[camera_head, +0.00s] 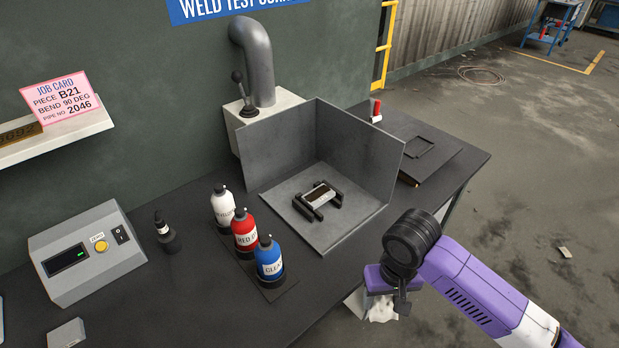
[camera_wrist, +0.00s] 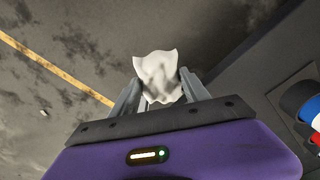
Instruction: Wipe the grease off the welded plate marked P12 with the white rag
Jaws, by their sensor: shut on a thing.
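The white rag (camera_wrist: 158,72) is crumpled between the two fingers of my gripper (camera_wrist: 160,88), with grey patches that may be smudges or folds. In the head view my gripper (camera_head: 387,292) is shut on the rag (camera_head: 381,308) at the front right of the bench, hanging near its edge. A small welded plate (camera_head: 318,194) with a dark, grimy top lies on a black holder (camera_head: 327,207) inside the open grey booth (camera_head: 272,187). The rag is apart from the plate. The marking P12 is not legible on it.
White, red (camera_head: 245,232) and blue (camera_head: 269,260) bottles stand left of the booth on a dark tray. The booth has grey walls at its back and right. A grey meter box (camera_head: 88,252) sits at left. A dark flat case (camera_head: 425,155) lies behind the booth's right wall.

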